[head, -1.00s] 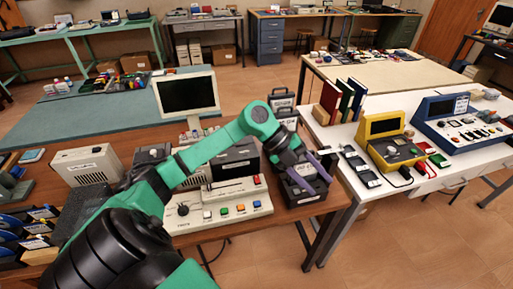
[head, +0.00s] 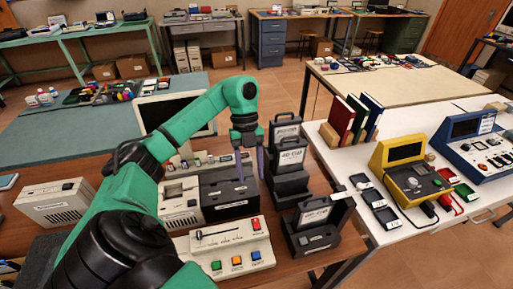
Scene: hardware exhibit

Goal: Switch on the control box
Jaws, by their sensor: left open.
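A beige control box (head: 232,233) sits on the wooden table at the lower middle. It has a slider, a red button at its upper right and green, orange and blue buttons along its front. My left arm hides its left part. My left gripper (head: 251,170) is open and empty, with its purple fingers pointing down. It is behind the control box, near the right end of a black box (head: 223,201); I cannot tell whether it touches that box. My right gripper is not in view.
Black upright devices (head: 311,217) stand close on the right. A grey monitor (head: 165,108) and a beige box (head: 178,203) are partly behind my arm. A white table (head: 345,177) on the right carries books and yellow (head: 408,178) and blue (head: 470,145) instruments.

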